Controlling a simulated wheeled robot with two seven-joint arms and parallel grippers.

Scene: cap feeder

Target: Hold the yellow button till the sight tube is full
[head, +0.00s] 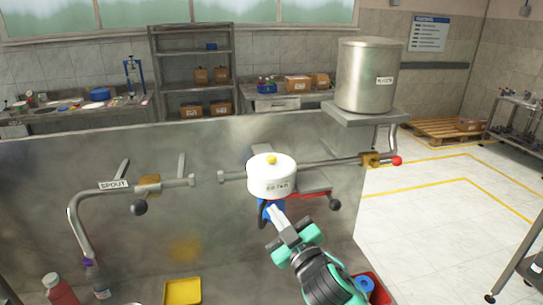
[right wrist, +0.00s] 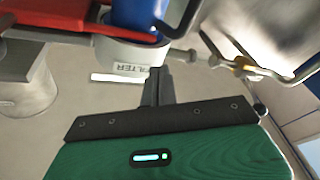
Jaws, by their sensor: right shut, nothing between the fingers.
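A round white filter head (head: 272,180) sits in the pipe line, with the yellow button (head: 271,160) on its top. A blue body (head: 266,208) hangs below it, mostly hidden behind my right gripper. My right gripper (head: 272,211) is shut and empty, its fingertips in front of and below the filter head, apart from the yellow button. In the right wrist view the shut fingers (right wrist: 157,75) point at the filter head (right wrist: 130,58), with the blue body (right wrist: 138,14) beyond. The yellow button is not seen there. I cannot make out a sight tube. My left gripper is out of view.
A red lever (head: 309,194) with a black knob lies right of the filter. A metal tank (head: 366,75) stands on a shelf at upper right. A spout (head: 80,207) hangs above a bottle (head: 97,281) at left. A yellow tray (head: 183,291) lies at the bottom.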

